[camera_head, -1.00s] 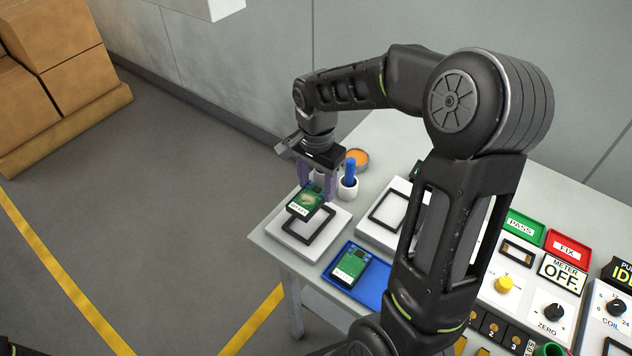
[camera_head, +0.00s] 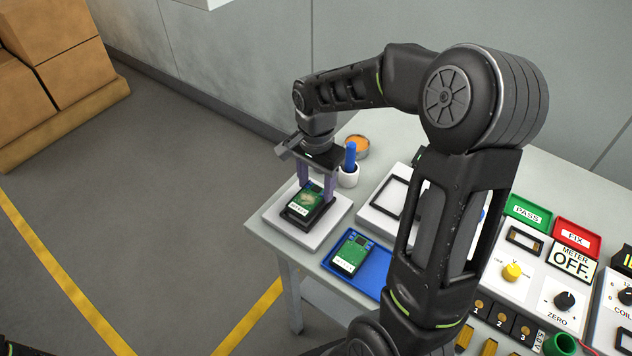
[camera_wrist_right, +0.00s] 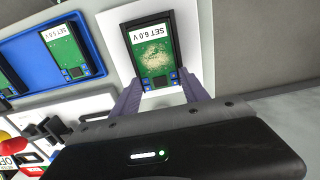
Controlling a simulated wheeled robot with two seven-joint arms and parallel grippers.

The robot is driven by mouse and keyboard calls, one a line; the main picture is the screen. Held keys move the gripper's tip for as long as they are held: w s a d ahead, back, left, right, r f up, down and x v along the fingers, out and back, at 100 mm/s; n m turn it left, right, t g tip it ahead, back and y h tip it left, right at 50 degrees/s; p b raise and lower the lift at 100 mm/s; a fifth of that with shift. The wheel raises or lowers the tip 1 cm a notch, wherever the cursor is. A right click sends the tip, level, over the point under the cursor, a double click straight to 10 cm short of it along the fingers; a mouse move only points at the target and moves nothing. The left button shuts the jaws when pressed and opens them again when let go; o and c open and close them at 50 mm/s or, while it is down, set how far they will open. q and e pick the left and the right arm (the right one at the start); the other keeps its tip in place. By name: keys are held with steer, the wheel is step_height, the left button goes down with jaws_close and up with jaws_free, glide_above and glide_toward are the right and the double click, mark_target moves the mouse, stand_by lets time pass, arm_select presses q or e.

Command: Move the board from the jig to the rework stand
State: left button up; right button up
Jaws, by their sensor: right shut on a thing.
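A green board with a white label (camera_head: 304,203) sits at the black frame on a white stand (camera_head: 281,221) at the table's left corner. In the right wrist view the board (camera_wrist_right: 152,55) lies within the dark frame, its label reading "SET 6.0 V". My right gripper (camera_head: 316,190) is above the stand, its purple fingers shut on the board's far end. The fingers also show in the right wrist view (camera_wrist_right: 160,98). A second white block with an empty black frame (camera_head: 388,197) stands to the right. My left gripper is not in view.
A blue tray (camera_head: 371,282) with another green board (camera_head: 350,254) lies in front of the stand. A white cup with a blue item (camera_head: 348,177) and an orange-filled dish (camera_head: 356,146) stand close behind the gripper. Meter panel (camera_head: 530,270), green PASS tray (camera_head: 527,214) and red FIX tray (camera_head: 575,238) are right.

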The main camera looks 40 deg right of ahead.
mark_target(316, 189)
steer(key=shift+f, duration=0.1)
steer(key=o, duration=1.3)
steer(key=shift+o, duration=0.2)
step_height(316, 189, up, 8)
steer(key=shift+f+b, duration=0.1)
steer(key=shift+b, duration=0.3)
stand_by(0.4)
